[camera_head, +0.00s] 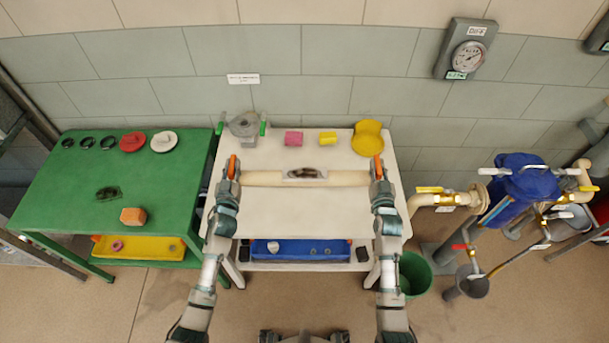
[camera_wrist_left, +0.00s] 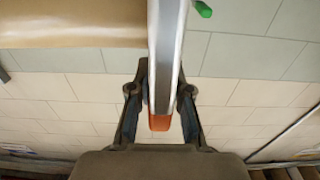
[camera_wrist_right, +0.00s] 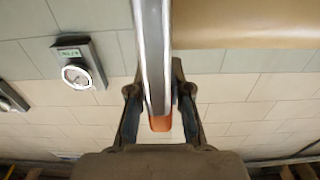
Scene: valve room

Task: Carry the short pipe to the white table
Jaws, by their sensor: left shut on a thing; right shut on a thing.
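The short pipe (camera_head: 262,178), a tan tube with a dark-marked label in the middle, lies level across the view over the white table (camera_head: 270,215). I cannot tell whether it touches the tabletop. My left gripper (camera_head: 233,172) is at its left end and my right gripper (camera_head: 377,172) at its right end. In the left wrist view the jaws (camera_wrist_left: 160,100) are shut on a grey, orange-tipped end piece beside the tan pipe (camera_wrist_left: 70,22). The right wrist view shows the right jaws (camera_wrist_right: 160,98) shut on a like piece beside the pipe (camera_wrist_right: 245,24).
A green table (camera_head: 60,185) stands left. Valve pipes (camera_head: 437,200) and a green bucket (camera_head: 414,273) are right. The tabletop's front is clear.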

